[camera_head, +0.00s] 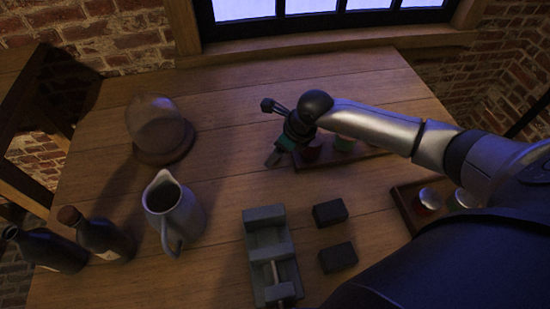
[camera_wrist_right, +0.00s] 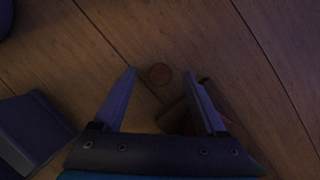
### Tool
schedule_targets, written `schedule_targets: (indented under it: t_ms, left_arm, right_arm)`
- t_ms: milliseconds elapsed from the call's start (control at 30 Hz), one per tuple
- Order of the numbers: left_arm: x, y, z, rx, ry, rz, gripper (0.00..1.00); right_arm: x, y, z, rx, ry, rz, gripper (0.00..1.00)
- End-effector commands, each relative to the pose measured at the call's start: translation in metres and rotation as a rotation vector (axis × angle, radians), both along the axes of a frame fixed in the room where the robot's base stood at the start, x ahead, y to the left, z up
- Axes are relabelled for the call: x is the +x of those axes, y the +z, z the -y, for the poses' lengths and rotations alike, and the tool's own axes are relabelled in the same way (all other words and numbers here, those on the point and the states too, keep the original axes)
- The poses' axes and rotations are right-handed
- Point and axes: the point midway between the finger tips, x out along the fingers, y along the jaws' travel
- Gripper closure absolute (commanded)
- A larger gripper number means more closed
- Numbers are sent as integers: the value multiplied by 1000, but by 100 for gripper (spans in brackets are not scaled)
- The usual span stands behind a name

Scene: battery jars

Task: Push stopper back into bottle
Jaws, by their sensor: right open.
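Two dark bottles are at the left of the head view. The nearer-left bottle (camera_head: 48,250) shows no stopper at its mouth, and the other bottle (camera_head: 108,240) has a brown stopper in its neck. My right gripper (camera_head: 272,158) is over the middle of the table by the back tray. The head view does not show this stopper clearly. My left gripper is out of view.
A grey jug (camera_head: 175,211) stands between bottles and a grey vise (camera_head: 268,245). Two dark blocks (camera_head: 330,212) lie beside the vise. A domed object (camera_head: 158,125) is back left. A back tray (camera_head: 373,162) and right tray (camera_head: 405,203) hold jars.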

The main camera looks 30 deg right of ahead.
Motion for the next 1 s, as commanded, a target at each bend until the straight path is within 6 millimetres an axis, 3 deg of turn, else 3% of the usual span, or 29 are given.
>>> schedule_targets:
  t_ms: [133,500,1000]
  left_arm:
    - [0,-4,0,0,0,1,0]
    - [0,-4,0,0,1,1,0]
    - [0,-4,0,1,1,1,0]
  right_arm:
    - [5,-12,-2,-1,0,3,26]
    - [5,-12,-2,-1,1,2,26]
    - [5,-12,-2,0,0,1,82]
